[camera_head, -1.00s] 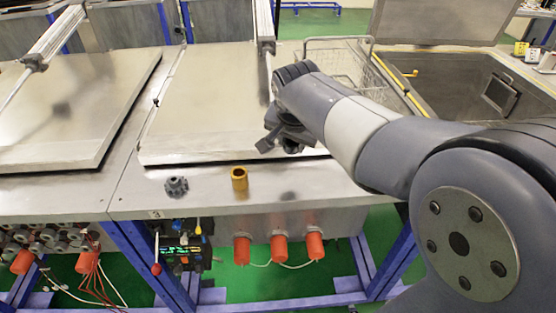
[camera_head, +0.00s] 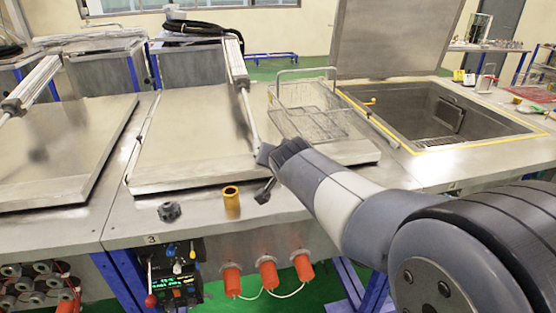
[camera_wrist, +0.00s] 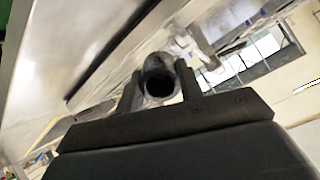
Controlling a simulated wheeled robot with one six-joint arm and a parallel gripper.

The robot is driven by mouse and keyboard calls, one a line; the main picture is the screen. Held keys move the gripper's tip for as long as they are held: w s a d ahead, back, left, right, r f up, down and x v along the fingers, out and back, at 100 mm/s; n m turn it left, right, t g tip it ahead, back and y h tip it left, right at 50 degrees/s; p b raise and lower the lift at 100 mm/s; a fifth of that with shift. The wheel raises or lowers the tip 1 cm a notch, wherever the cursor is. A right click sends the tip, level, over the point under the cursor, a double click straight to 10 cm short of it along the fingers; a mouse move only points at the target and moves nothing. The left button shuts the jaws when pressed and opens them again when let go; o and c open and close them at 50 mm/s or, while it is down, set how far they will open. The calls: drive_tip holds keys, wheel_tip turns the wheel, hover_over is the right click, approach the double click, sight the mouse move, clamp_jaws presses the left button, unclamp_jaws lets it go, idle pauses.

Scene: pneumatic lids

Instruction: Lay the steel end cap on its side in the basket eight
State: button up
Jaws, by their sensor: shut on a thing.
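The steel end cap (camera_wrist: 159,84) is in the wrist view as a short grey cylinder with a dark round opening facing the camera. My gripper (camera_wrist: 160,72) has a finger on each side of it and is shut on it. In the head view my gripper (camera_head: 265,190) is mostly hidden by my wrist, near the front edge of the middle lid, and the cap cannot be made out there. A wire basket (camera_head: 318,118) with a raised handle stands on the right part of that lid, behind and right of my gripper. No number is readable on it.
A dark knobbed part (camera_head: 169,211) and a brass bushing (camera_head: 232,203) stand on the front ledge. A pneumatic cylinder (camera_head: 236,66) slants down to the middle lid (camera_head: 190,135). An open tank (camera_head: 420,125) with its lid raised lies at the right.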

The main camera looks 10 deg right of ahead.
wheel_tip(320, 180, down, 6)
drive_tip(key=b, duration=0.3)
drive_tip(key=shift+r+b, duration=0.2)
drive_tip(key=shift+b, duration=0.2)
wheel_tip(320, 180, down, 3)
drive_tip(key=b, duration=0.3)
drive_tip(key=shift+r, duration=0.15)
drive_tip(key=o, duration=1.3)
drive_tip(key=shift+s, duration=0.1)
drive_tip(key=v, duration=1)
drive_tip(key=shift+s+r, duration=0.2)
drive_tip(key=shift+s, duration=0.05)
drive_tip(key=shift+w, duration=0.1)
drive_tip(key=shift+x, duration=4.25)
